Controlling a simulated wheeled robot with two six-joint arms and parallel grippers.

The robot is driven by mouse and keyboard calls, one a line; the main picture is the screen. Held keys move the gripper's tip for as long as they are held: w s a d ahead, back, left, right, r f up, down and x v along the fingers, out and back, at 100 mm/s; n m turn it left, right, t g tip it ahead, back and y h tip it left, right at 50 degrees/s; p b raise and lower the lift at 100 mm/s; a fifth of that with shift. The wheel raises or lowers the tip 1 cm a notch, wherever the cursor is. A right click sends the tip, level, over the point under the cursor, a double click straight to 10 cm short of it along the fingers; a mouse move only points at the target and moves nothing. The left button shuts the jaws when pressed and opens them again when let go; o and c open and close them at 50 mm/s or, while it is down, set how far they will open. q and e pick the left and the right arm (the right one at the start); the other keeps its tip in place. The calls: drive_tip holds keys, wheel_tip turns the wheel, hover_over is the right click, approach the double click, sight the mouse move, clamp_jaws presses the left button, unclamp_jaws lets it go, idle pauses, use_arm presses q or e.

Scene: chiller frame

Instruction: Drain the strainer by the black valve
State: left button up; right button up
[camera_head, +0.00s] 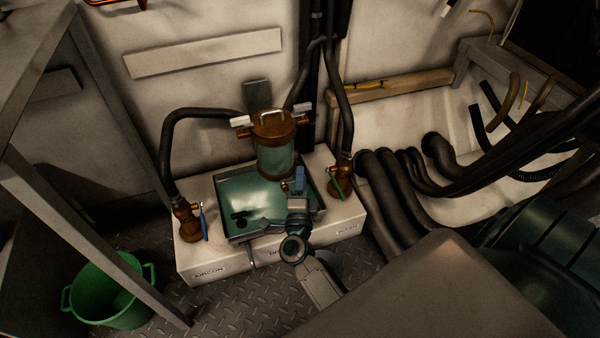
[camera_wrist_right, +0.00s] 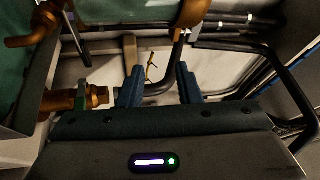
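The strainer (camera_head: 276,155), a greenish glass cylinder with a bronze top, stands above a green tray (camera_head: 236,222). My right gripper (camera_head: 298,180) is just in front and to the right of its lower part, hiding what is behind. In the right wrist view its two blue fingers (camera_wrist_right: 160,88) are apart with nothing between them. A bronze elbow pipe (camera_wrist_right: 40,28) with a dark lever (camera_wrist_right: 80,42) shows at upper left there; it may be the black valve, but I cannot be sure. The lever is apart from the fingers. My left gripper is not in view.
A bronze valve with a blue handle (camera_head: 205,225) stands left of the tray; one with a green handle (camera_head: 336,187) stands right. Thick black hoses (camera_head: 390,195) crowd the right. A green bucket (camera_head: 105,290) is on the floor. A grey frame leg (camera_head: 95,240) stands at left.

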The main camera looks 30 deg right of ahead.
drive_tip(key=m+g+y, duration=0.1)
drive_tip(key=g, duration=0.1)
approach(294, 179)
drive_tip(key=d, duration=0.4)
drive_tip(key=b+x, duration=0.2)
drive_tip(key=x, duration=0.8)
drive_tip(key=shift+w+a+b, duration=0.15)
drive_tip(key=shift+w+b, duration=0.15)
drive_tip(key=shift+w, duration=0.2)
drive_tip(key=shift+f, duration=0.1)
clamp_jaws()
